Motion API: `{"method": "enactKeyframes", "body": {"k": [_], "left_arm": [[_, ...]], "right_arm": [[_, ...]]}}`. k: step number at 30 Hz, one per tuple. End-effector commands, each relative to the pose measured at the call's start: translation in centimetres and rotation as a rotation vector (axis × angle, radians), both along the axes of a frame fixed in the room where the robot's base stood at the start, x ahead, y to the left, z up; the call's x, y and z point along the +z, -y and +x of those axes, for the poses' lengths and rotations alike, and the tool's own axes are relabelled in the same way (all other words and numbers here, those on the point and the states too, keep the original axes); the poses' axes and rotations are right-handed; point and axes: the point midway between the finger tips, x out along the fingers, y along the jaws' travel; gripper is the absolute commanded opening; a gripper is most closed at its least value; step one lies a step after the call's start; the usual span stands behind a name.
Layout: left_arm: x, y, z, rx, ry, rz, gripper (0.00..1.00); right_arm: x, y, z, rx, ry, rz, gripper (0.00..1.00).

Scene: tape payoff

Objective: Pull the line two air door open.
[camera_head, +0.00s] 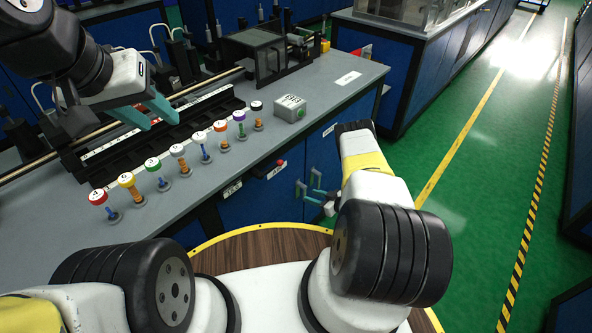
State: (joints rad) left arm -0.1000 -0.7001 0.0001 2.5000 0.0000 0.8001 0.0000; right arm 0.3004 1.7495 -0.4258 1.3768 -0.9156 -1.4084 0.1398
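Blue cabinet doors (262,205) line the front of the grey bench, with small upright handles (301,188) near the middle. The doors look shut. White labels sit above them, too small to read, so I cannot tell which door is line two air. My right gripper (313,196) is low in front of the doors, just below and beside the handles, its teal fingers pointing left and a little apart. Nothing shows between them; I cannot tell whether they touch a handle. My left gripper (147,111) is open and empty above the bench top, over the black rail.
Several colour-topped spools on pegs (163,174) stand in a row along the bench. A red knob (281,163) sticks out at the front edge. Green floor is clear at the right.

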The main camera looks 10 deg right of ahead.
Motion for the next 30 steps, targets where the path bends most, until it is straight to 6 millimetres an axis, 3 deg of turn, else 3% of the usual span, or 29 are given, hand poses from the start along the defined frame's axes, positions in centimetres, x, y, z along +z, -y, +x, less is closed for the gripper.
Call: {"method": "enactKeyframes", "body": {"k": [9,20,21,26,30], "left_arm": [[0.0,0.0,0.0,0.000,0.000,0.000,0.36],[0.0,0.0,0.0,0.000,0.000,0.000,0.36],[0.0,0.0,0.0,0.000,0.000,0.000,0.36],[0.0,0.0,0.0,0.000,0.000,0.000,0.36],[0.0,0.0,0.0,0.000,0.000,0.000,0.36]], "right_arm": [[-1.8,-2.7,3.4,0.000,0.000,-0.001,0.36],[-2.2,-3.2,4.1,-0.001,-0.002,-0.001,0.36],[-2.1,-3.2,4.1,-0.001,-0.002,-0.001,0.34],[-2.1,-3.2,4.1,-0.001,-0.002,-0.001,0.03],[-2.1,-3.2,4.1,-0.002,-0.002,-0.001,0.00]]}}
